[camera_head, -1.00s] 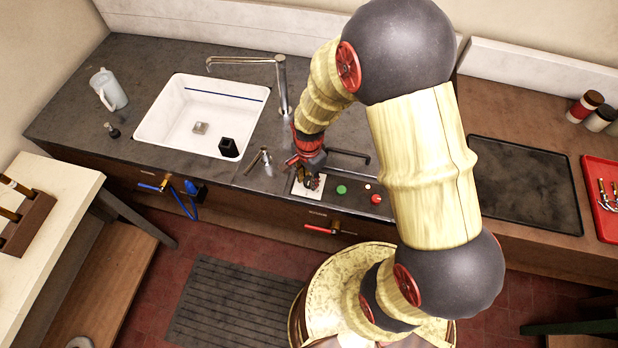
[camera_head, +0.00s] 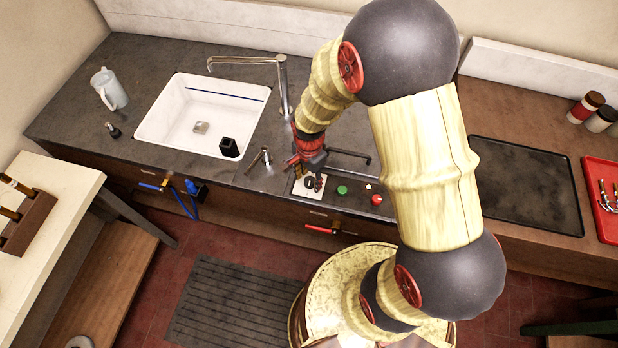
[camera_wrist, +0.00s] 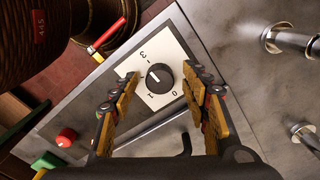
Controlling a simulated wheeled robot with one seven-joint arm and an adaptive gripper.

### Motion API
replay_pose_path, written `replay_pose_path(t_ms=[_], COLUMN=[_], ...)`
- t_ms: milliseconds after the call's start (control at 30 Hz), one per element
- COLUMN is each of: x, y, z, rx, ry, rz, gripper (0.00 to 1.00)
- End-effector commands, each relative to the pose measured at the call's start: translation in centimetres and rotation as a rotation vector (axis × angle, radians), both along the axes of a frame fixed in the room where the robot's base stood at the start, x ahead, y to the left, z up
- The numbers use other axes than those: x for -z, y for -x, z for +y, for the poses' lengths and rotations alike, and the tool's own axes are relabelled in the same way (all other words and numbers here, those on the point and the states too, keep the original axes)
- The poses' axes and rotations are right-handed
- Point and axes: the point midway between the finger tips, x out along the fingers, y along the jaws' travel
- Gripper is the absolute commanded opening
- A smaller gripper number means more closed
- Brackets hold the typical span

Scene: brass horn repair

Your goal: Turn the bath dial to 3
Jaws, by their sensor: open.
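The bath dial (camera_wrist: 160,77) is a round black knob with a pale pointer line on a white plate (camera_wrist: 172,48) marked with numbers. The 3 is at the plate's upper left in the wrist view, and the 0 and 1 are along its lower side. The pointer line is on the knob's left part; I cannot tell exactly which mark it meets. My gripper (camera_wrist: 162,78) is open, its fingertips apart on either side of the knob in the picture, with nothing between them. In the head view, the dial (camera_head: 309,183) shows just below my gripper (camera_head: 310,176).
Beside the dial are a green button (camera_head: 342,190) and a red button (camera_head: 376,200). A red-handled valve (camera_head: 320,229) sticks out below the counter front. A small tap (camera_head: 260,160) and the white sink (camera_head: 180,125) are to the left. A dark tray (camera_head: 520,185) lies right.

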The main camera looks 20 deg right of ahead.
Motion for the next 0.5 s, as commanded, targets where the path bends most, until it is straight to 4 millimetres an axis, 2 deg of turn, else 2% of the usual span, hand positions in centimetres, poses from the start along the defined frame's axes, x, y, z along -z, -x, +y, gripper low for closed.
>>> replay_pose_path(t_ms=[167, 500], x=[-2.4, -9.1], y=[-0.2, -0.2], z=[0.0, 0.0], rx=[0.000, 0.000], ry=[0.000, 0.000], rz=[-0.005, -0.005], gripper=[0.46, 0.46])
